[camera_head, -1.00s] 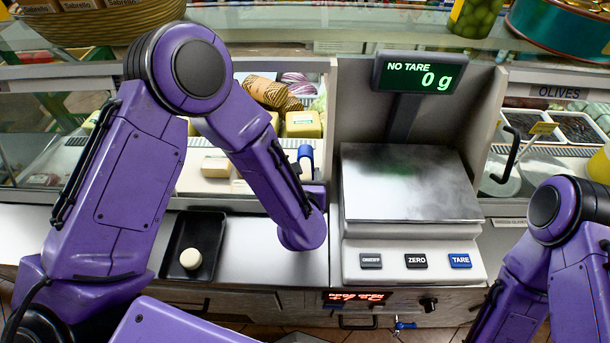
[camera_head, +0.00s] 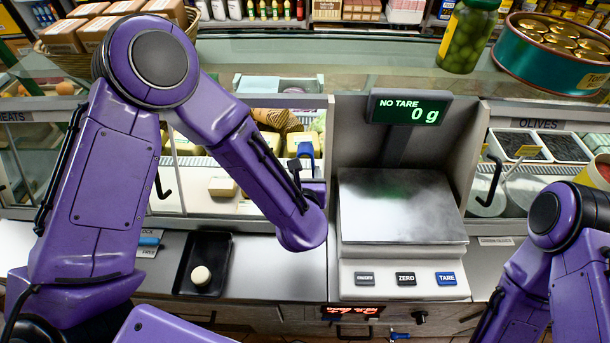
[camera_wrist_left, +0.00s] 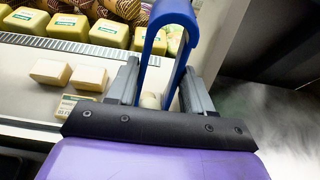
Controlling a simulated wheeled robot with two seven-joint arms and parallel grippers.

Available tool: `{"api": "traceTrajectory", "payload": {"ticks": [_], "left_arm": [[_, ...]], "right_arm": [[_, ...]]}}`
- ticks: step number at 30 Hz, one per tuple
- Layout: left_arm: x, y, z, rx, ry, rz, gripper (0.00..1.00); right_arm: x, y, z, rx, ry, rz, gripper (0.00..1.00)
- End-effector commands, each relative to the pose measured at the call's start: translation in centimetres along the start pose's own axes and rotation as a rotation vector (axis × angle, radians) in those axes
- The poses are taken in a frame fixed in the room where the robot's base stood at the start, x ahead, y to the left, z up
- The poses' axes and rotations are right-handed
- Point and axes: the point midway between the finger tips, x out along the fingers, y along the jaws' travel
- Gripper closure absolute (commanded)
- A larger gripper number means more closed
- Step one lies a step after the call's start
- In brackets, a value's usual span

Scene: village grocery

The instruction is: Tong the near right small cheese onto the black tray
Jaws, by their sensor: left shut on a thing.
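My left gripper (camera_wrist_left: 155,92) is shut on blue tongs (camera_wrist_left: 170,20), which stand up between its grey fingers. In the head view the tongs (camera_head: 305,151) show beyond my left forearm, over the display case beside the scale.
A scale (camera_head: 402,206) stands right of the tongs, its display (camera_head: 409,107) reading 0 g. Two cream blocks (camera_wrist_left: 50,72) and yellow packs (camera_wrist_left: 110,34) lie in the case. A glass shelf with a jar (camera_head: 467,38) and a green tin (camera_head: 552,60) runs above.

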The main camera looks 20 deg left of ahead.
Motion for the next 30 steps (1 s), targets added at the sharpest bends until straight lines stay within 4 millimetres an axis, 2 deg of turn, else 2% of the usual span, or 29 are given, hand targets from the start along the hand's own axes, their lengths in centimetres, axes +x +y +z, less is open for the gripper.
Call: {"api": "traceTrajectory", "payload": {"ticks": [10,30], "left_arm": [[-0.3,-0.1,0.0,0.001,0.000,-0.001,0.89],[-8.1,-0.1,-2.0,0.002,0.000,-0.003,0.89]], "right_arm": [[0.0,0.0,0.0,0.000,0.000,0.000,0.57],[0.3,0.0,0.1,0.000,0.000,0.000,0.57]]}}
